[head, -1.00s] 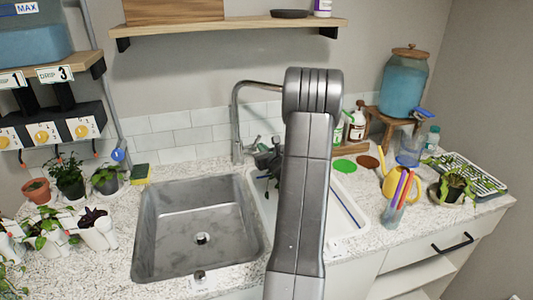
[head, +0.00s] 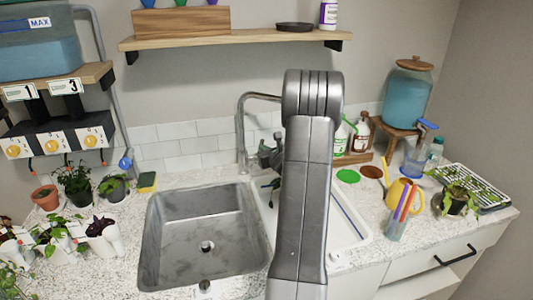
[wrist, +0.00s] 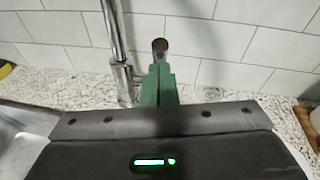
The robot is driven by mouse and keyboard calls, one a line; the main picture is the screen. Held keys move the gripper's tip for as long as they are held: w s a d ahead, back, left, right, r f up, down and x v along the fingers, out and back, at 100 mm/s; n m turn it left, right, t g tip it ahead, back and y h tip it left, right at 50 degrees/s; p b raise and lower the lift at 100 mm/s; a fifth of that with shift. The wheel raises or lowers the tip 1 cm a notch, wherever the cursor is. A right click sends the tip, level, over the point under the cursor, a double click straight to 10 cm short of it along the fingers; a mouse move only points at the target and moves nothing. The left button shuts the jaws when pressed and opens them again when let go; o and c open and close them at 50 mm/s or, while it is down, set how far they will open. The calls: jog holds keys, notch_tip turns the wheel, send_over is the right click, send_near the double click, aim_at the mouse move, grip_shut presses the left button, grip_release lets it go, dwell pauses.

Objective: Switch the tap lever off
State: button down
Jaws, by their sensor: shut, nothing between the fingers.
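The chrome tap (head: 241,140) stands behind the sink; its spout curves right and its end is hidden behind my arm. In the wrist view the tap's column (wrist: 115,35) rises left of my fingers. A short stub with a round brownish end, seemingly the tap lever (wrist: 160,46), shows just beyond the green fingertips. My gripper (wrist: 158,82) is shut and empty, close to the tap's right side; I cannot tell whether it touches the lever. In the head view my gripper (head: 268,156) is small and partly hidden by my arm.
The steel sink (head: 160,245) lies in front of the tap, with a white drainer (head: 345,225) to its right. A sponge (head: 147,181) and potted plants stand left. Bottles, a yellow watering can (head: 400,193) and a blue dispenser (head: 404,95) stand right. A shelf (head: 240,38) hangs above.

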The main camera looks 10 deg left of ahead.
jog(key=shift+w+a+r+b, duration=0.3)
jog(key=shift+w+r, duration=0.15)
jog(key=shift+w, duration=0.2)
jog(key=shift+w+a+r+b, duration=0.25)
jog(key=shift+w+r, duration=0.2)
jog(key=shift+w, duration=0.25)
jog(key=shift+w+a+r+b, duration=0.2)
jog(key=shift+w+a+r, duration=0.1)
jog(key=shift+w+r, duration=0.4)
jog(key=shift+w, duration=0.05)
jog(key=shift+r, duration=0.2)
jog(key=shift+s+d+b, duration=0.25)
jog(key=shift+s+b, duration=0.05)
jog(key=shift+s, duration=0.05)
jog(key=b+v, duration=0.2)
jog(key=v, duration=1.1)
jog(key=shift+f, duration=0.35)
